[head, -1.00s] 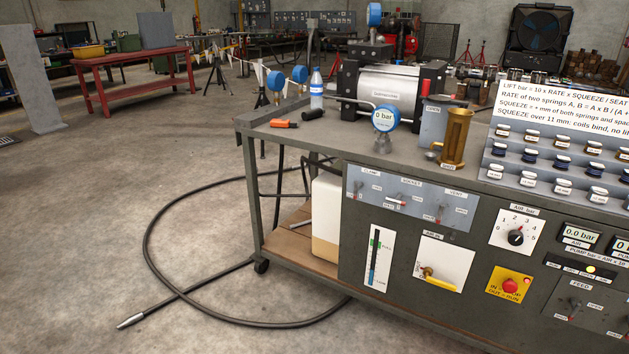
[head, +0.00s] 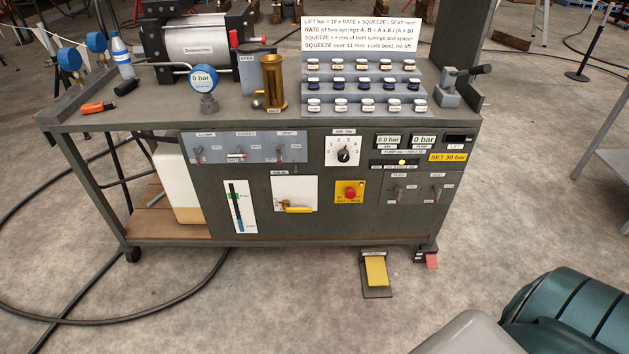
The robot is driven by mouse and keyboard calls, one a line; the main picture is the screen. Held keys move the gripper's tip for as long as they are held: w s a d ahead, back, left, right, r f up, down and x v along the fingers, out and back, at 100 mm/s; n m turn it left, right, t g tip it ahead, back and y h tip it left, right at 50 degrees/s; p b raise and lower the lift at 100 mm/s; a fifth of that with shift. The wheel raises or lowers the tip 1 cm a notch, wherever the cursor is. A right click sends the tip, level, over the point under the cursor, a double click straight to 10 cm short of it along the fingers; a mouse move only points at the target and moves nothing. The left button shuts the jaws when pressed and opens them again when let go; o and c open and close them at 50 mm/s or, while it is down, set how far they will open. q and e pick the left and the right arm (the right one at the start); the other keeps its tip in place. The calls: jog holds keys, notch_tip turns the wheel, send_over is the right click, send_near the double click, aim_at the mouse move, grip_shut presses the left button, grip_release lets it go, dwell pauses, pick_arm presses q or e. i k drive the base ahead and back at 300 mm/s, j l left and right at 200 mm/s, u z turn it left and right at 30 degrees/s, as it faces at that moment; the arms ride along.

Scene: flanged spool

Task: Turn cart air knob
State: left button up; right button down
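The air knob (head: 344,156) is a small black dial on a white square plate (head: 333,150) with numbers, in the upper middle of the cart's front panel. The cart (head: 330,224) is a dark grey-green bench on casters, seen nearly front-on. Right of the knob are two small displays; the left display (head: 389,140) reads about 0.0 bar and the right one (head: 424,140) reads 0 bar. Neither gripper shows in the head view.
A yellow pedal (head: 376,271) stands on the floor before the cart. Below the knob are a red button on a yellow plate (head: 350,192) and a yellow lever (head: 298,209). A black hose (head: 190,296) lies on the floor at left. The floor in front is otherwise clear.

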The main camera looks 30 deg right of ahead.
aim_at(343, 155)
jog(key=l+z, duration=0.2)
jog(key=z, duration=0.3)
jog(key=l+z, duration=0.2)
jog(key=z, duration=0.3)
jog(key=i+l+z, duration=0.15)
jog(key=z, duration=0.3)
